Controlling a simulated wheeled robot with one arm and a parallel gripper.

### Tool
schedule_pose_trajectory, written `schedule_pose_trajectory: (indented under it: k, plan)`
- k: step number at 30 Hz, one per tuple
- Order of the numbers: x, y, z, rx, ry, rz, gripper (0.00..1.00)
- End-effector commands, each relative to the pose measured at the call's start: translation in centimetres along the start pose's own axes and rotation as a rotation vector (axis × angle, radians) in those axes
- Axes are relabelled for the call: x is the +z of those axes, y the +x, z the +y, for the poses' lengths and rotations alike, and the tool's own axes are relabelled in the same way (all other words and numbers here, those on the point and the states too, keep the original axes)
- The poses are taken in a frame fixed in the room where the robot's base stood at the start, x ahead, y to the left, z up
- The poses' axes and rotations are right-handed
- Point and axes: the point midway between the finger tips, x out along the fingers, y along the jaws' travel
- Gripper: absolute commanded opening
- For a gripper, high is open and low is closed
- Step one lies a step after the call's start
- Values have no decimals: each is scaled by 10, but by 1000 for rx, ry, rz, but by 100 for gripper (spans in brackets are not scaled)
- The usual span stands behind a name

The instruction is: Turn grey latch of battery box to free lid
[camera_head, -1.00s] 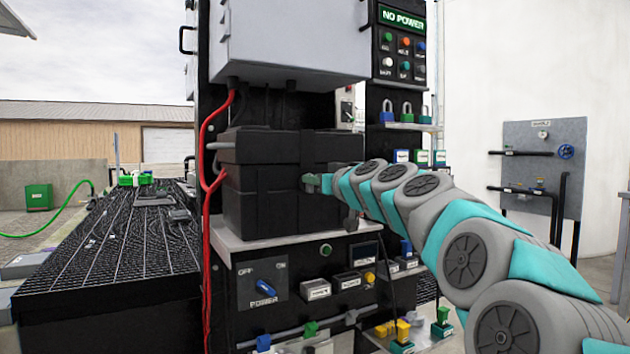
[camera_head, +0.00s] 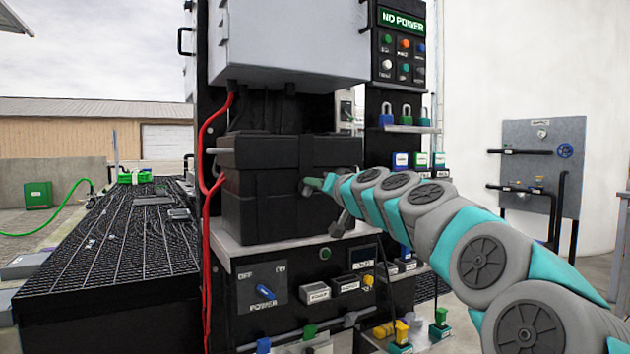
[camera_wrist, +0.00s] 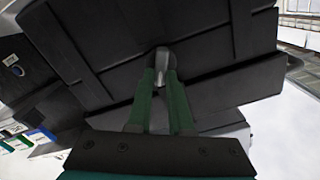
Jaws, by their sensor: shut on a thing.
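The black battery box (camera_head: 258,214) stands on a grey shelf, with its black lid (camera_head: 262,150) on top. In the wrist view the box (camera_wrist: 110,55) fills most of the picture, tilted. My gripper (camera_head: 311,186) is at the box's front right, just below the lid seam. In the wrist view its two green fingers (camera_wrist: 161,76) are shut on the small grey latch (camera_wrist: 161,55) near the seam. Much of the latch is hidden between the fingertips, so its exact angle is hard to tell. The lid looks seated on the box.
A grey cabinet (camera_head: 290,45) hangs close above the lid. Red cables (camera_head: 205,150) run down the left side. Below the shelf is a panel with a blue power switch (camera_head: 265,290). Padlocks (camera_head: 406,114) stand on a shelf at the right.

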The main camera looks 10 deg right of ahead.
Motion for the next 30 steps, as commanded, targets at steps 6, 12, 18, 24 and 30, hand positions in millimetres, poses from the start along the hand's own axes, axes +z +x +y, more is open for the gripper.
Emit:
schedule_pose_trajectory:
  k: [6,12,18,24,30]
  plan:
    - [-2,0,-1,-4,206,-4,0]
    - [-3,0,2,-2,395,0,0]
    - [0,0,4,-2,586,-4,0]
    - [1,0,6,-1,770,-3,0]
    - [2,0,8,0,925,-1,0]
